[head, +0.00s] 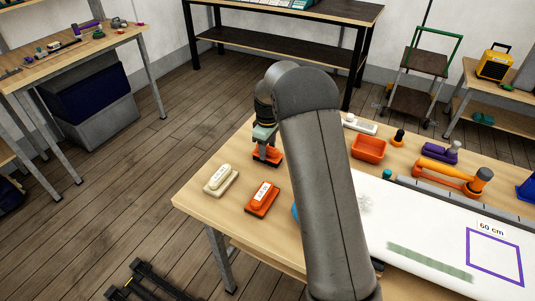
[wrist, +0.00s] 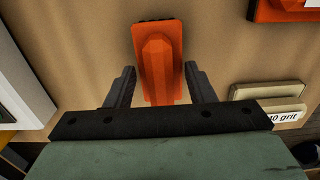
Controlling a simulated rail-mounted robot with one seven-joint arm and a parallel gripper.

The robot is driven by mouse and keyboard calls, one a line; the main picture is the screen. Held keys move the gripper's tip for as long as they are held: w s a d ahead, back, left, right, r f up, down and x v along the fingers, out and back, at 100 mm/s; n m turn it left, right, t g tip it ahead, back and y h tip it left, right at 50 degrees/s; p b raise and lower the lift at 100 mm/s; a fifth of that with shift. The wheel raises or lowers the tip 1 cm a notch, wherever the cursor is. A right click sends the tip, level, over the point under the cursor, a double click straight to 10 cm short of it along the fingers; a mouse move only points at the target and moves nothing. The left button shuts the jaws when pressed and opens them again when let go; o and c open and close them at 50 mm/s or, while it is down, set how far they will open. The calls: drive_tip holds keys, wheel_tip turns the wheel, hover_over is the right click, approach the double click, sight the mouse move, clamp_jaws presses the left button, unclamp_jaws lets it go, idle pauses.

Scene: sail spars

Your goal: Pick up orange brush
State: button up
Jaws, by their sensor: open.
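The orange brush (wrist: 157,55) lies on the wooden table, with a raised handle ridge along its top and dark bristles at its far edge in the wrist view. In the head view the orange brush (head: 268,160) shows under my gripper (head: 266,146), partly covered by it. My gripper is open, and in the wrist view its two fingers (wrist: 160,76) stand on either side of the brush's near part. A small gap shows on both sides. Whether the fingertips reach down to the table is hard to tell.
A cream grit block (head: 220,179) and an orange-red labelled block (head: 262,199) lie close by on the table. An orange tray (head: 369,149) and a white block (head: 359,125) are to the right. My arm hides the table's middle.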

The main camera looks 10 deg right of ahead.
drive_tip(key=c, duration=0.6)
drive_tip(key=shift+r, duration=0.1)
drive_tip(key=shift+r, duration=0.55)
drive_tip(key=s+d+r+b, duration=0.1)
drive_tip(key=s+r+b, duration=0.3)
drive_tip(key=s+r, duration=0.7)
drive_tip(key=s, duration=0.3)
drive_tip(key=shift+d+r+b, duration=0.25)
drive_tip(key=shift+r+b, duration=0.1)
drive_tip(key=shift+b, duration=0.05)
